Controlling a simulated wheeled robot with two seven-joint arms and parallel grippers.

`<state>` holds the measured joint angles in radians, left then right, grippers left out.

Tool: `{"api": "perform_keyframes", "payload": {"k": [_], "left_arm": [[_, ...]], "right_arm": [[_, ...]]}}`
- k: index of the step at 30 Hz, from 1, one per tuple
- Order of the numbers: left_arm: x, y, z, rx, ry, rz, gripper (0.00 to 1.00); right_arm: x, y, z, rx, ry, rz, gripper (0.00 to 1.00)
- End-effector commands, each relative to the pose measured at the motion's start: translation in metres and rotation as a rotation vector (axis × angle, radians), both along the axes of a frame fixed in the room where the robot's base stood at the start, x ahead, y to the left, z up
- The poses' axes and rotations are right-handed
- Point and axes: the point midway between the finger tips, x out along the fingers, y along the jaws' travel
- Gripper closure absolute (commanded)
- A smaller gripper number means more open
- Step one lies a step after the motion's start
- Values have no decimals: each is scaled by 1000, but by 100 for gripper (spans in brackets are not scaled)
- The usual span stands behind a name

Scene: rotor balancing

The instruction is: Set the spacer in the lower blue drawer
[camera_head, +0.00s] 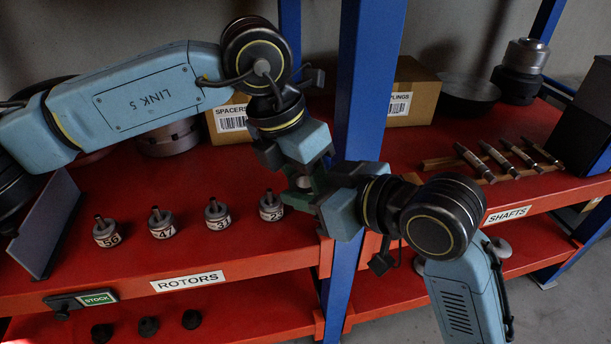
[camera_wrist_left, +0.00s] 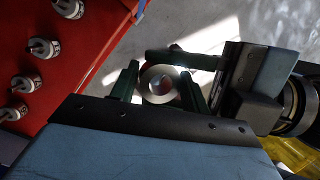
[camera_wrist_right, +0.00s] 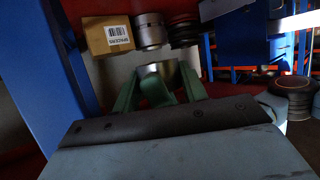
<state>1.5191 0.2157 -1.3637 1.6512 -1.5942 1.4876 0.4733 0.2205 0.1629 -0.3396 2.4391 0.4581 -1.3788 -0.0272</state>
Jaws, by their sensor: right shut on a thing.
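The spacer is a pale metal ring (camera_wrist_left: 160,84) held in front of the shelf; it also shows in the right wrist view (camera_wrist_right: 157,72). My right gripper (camera_wrist_right: 158,92) is shut on the spacer with its green fingers. My left gripper (camera_wrist_left: 158,88) meets it there, with its dark green fingers apart on either side of the ring. I cannot make out the lower blue drawer for certain.
A red shelf (camera_head: 130,262) bears several numbered rotors (camera_head: 162,222). A spacers box (camera_head: 228,124) and a couplings box (camera_head: 414,92) stand at the back. A blue post (camera_head: 366,80) rises behind the grippers. Several shafts (camera_head: 498,160) lie on the right shelf.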

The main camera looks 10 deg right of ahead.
Motion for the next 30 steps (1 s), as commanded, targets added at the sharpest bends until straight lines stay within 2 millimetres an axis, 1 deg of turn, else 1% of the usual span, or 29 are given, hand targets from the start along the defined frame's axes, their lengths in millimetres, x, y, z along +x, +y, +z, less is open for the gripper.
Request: {"api": "perform_keyframes", "payload": {"k": [1,3,5,6,11,17,20,23,26,27,29,30], "left_arm": [[-2,-1,0,-2,2,-4,69],[-2,-1,0,-3,3,-5,78],[-2,-1,1,-3,3,-5,85],[-2,-2,1,-4,3,-6,88],[-2,-2,1,-4,2,-5,88],[-1,-1,1,-3,2,-4,88],[-1,-1,1,-3,2,-4,88],[-1,-1,1,-2,1,-3,88],[-1,-1,1,-2,1,-3,88],[-1,-1,1,-2,1,-3,88],[-1,-1,1,-2,1,-3,88],[-1,-1,1,-2,1,-3,88]], "right_arm": [[0,0,1,1,-2,-1,89],[0,0,1,1,-2,-1,89],[0,0,1,1,-2,-1,89],[1,0,1,1,-2,-1,52],[0,0,0,0,-1,-1,32],[0,0,0,0,-1,-1,32],[0,-1,-4,0,12,-2,32],[0,-6,-22,4,69,-7,32],[-2,-17,-56,17,184,-22,32],[2,-20,-73,26,227,-40,32],[18,-25,-100,32,266,-89,32],[26,-29,-121,32,293,-121,32]]}}
